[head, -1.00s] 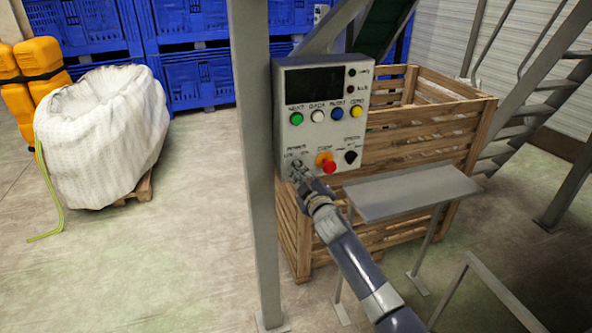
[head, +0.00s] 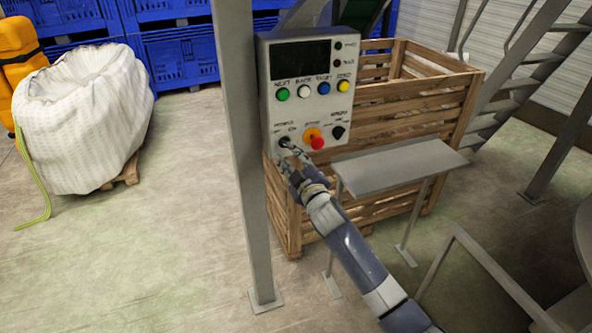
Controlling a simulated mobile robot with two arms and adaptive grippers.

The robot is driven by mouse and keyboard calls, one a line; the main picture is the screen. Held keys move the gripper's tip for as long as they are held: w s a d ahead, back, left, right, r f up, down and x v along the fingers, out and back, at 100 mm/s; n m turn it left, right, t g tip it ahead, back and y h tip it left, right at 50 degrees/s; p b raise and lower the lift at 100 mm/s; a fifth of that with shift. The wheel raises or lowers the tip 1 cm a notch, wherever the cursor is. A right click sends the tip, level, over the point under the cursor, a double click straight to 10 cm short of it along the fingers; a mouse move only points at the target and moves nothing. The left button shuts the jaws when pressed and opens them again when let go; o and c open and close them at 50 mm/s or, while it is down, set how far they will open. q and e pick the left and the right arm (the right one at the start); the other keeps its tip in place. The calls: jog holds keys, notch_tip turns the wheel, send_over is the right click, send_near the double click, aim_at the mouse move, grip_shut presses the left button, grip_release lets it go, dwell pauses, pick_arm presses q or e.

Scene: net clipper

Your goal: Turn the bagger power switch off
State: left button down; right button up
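The grey control box (head: 268,95) is mounted on a metal post. The power switch (head: 285,142) is a small black rotary knob at its lower left; its exact pointing direction is too small to tell. My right gripper (head: 291,155) is just below and in front of this knob, its fingers apart with nothing held. The knob shows above the fingertips, and I cannot tell whether they touch it. My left gripper is not in view.
Another black selector knob (head: 338,132) is at the box's lower right, below several coloured buttons. A metal shelf (head: 400,165) stands right of my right arm. A wooden crate (head: 420,105) is behind. A white bulk bag (head: 80,120) stands left; floor between is clear.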

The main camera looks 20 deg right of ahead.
jog(key=s, duration=0.7)
jog(key=shift+s+r, duration=0.15)
jog(key=shift+s, duration=0.05)
jog(key=s+d+f+m+g, duration=0.1)
jog(key=s+f+g, duration=0.1)
jog(key=f, duration=0.9)
jog(key=s+f+m+g, duration=0.1)
jog(key=s+f+g, duration=0.1)
jog(key=f, duration=0.8)
jog(key=s+d+f+m+g, duration=0.1)
jog(key=s+f+g, duration=0.1)
jog(key=s+f, duration=0.7)
jog(key=s+f+m+g, duration=0.1)
jog(key=s+f+g, duration=0.25)
jog(key=f, duration=0.85)
jog(key=s+f+m+g, duration=0.1)
jog(key=s+f, duration=0.5)
jog(key=s, duration=0.7)
jog(key=s+f+m+g, duration=0.1)
jog(key=s+f+g, duration=0.3)
jog(key=s, duration=1)
jog(key=s+f+m+g, duration=0.1)
jog(key=s+f+g, duration=0.1)
jog(key=s+f, duration=0.7)
jog(key=s, duration=0.5)
jog(key=shift+f+h, duration=0.3)
jog(key=shift+f, duration=0.1)
jog(key=shift+a+g, duration=0.1)
jog(key=shift+g, duration=0.15)
